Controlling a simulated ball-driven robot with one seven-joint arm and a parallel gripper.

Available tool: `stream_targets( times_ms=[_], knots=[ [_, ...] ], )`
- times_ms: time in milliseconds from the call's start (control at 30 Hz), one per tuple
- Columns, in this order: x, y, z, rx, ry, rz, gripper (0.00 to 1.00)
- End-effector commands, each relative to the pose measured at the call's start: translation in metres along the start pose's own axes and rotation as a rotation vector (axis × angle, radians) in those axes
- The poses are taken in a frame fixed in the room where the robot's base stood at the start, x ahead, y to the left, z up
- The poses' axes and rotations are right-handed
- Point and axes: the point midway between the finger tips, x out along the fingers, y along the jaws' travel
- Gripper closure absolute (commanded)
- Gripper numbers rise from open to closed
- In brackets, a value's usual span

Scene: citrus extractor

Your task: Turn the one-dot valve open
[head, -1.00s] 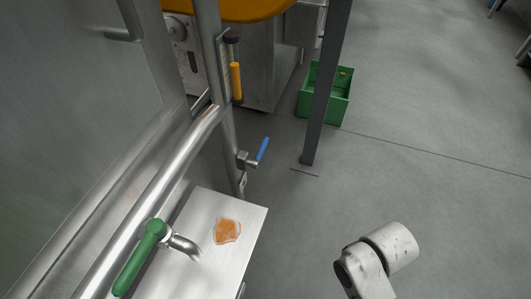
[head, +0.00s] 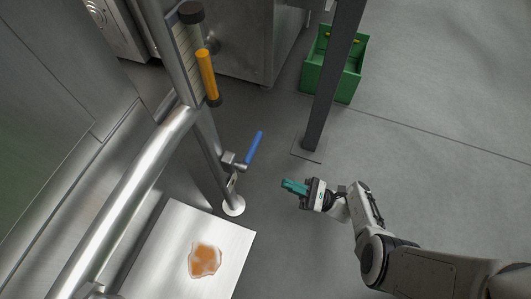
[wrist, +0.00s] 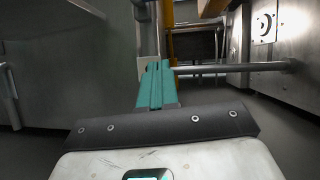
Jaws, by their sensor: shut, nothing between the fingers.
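A valve with a blue lever (head: 254,148) sits on a thin steel upright pipe, its lever slanting up and to the right. A small tag below it is too small to read, so I cannot tell whether it bears one dot. A yellow handle (head: 207,75) stands higher up by a gauge-like strip on the same pipework. My gripper (head: 284,185), with teal fingers, is shut and empty, to the right of and below the blue lever, apart from it. Its fingers (wrist: 155,78) point ahead in the wrist view, where the blue lever cannot be made out.
A thick steel pipe (head: 128,200) runs diagonally at the left. A steel ledge (head: 218,232) with an orange spill (head: 204,260) lies below it. A dark post (head: 327,100) stands behind my gripper, with a green crate (head: 352,83) beyond. The floor at the right is clear.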

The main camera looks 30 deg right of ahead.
Motion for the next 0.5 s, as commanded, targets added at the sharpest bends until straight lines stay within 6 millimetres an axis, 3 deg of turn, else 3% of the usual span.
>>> stream_targets(
  times_ms=[100, 267, 500],
  knots=[
    [0.000, -0.017, 0.006, 0.029, -0.067, -0.093, 1.00],
    [0.008, -0.023, 0.011, 0.039, -0.089, -0.119, 1.00],
    [0.049, -0.026, 0.016, 0.039, -0.088, -0.113, 1.00]
  ],
)
